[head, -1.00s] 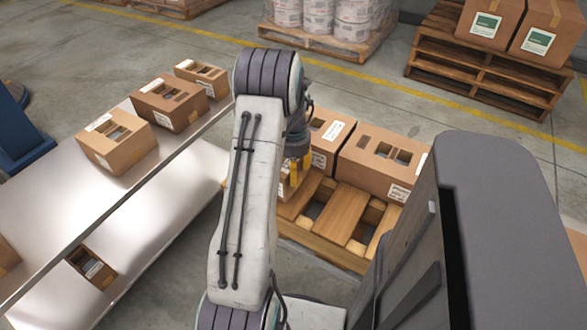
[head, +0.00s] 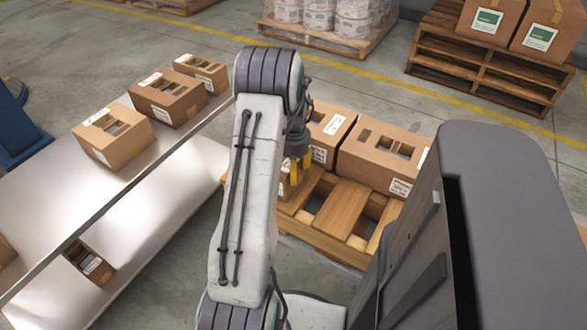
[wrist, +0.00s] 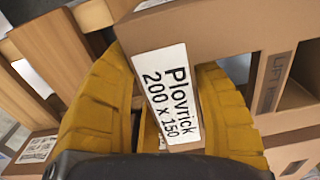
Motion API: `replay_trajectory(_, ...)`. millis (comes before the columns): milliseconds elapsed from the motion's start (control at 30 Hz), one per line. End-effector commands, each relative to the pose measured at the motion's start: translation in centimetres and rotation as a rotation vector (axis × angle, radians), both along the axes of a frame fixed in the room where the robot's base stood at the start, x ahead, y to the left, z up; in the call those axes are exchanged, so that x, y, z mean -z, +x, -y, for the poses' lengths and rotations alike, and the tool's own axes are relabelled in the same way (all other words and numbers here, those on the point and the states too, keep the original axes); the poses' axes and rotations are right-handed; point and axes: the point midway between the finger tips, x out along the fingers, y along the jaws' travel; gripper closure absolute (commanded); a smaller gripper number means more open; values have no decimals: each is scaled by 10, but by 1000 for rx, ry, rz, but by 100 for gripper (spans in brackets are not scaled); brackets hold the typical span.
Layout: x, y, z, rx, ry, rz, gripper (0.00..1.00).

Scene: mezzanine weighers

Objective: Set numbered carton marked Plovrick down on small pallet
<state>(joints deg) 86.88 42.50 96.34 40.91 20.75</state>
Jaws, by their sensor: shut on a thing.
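The Plovrick carton (wrist: 220,30) is brown cardboard, and its white label (wrist: 168,92) reads "Plovrick 200 x 150" in the wrist view. My gripper (wrist: 165,112) has its yellow fingers shut on it. In the head view my gripper (head: 301,172) is low over the left part of the small pallet (head: 347,210), and my arm hides most of the held carton (head: 285,188). I cannot tell whether the carton touches the slats. Pallet slats (wrist: 55,50) show at the left of the wrist view.
Two cartons stand along the pallet's back, one behind my gripper (head: 330,125) and a longer one (head: 375,160) to its right. The front slats look bare. A metal table (head: 150,195) with several cartons is at left. A stacked pallet (head: 480,65) stands at back right.

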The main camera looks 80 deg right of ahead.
Motion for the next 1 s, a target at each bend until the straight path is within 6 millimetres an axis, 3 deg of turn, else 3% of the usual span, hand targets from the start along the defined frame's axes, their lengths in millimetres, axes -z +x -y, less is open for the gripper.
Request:
replay_trajectory(367,5,0,0,0,-1,0,82)
replay_trajectory(400,4,0,0,0,-1,1,41)
replay_trajectory(667,4,0,0,0,0,0,18)
replay_trajectory(1000,1,0,0,0,-1,0,17)
